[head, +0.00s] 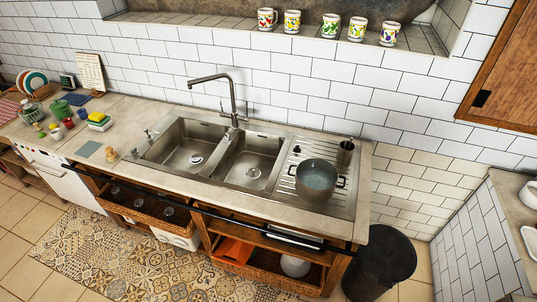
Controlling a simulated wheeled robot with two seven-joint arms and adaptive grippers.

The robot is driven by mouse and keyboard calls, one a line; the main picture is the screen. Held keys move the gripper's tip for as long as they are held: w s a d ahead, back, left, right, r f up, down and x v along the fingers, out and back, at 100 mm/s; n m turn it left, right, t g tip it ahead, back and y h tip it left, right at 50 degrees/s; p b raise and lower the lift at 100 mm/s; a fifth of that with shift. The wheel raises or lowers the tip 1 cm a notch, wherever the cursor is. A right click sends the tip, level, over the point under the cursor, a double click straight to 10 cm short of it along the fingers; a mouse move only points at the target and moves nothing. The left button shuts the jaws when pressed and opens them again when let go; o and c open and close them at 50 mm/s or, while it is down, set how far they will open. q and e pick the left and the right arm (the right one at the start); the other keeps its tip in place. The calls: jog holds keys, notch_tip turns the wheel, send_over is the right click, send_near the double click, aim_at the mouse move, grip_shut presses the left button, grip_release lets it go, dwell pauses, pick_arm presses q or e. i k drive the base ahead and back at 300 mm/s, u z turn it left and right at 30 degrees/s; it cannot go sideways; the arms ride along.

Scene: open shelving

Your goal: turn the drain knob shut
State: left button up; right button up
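A double steel sink is set into the counter, with a left basin (188,143) and a right basin (251,160). Each basin has a round drain, one in the left (196,159) and one in the right (253,172). Small metal fittings (148,135) stand at the sink's left rim, and a small dark round knob (297,149) sits on the drainboard's left edge. I cannot tell which of these is the drain knob or whether it is open or shut. A tall faucet (233,100) rises behind the basins. Neither of my grippers is in view.
A pot of water (316,180) and a dark cup (345,152) stand on the ribbed drainboard (336,204). Sponges (98,121), jars and a dish rack fill the left counter. A dark bin (381,262) stands right of the cabinet. Patterned floor (150,255) lies clear in front.

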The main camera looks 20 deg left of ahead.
aim_at(133, 152)
jog(key=u, duration=1.7)
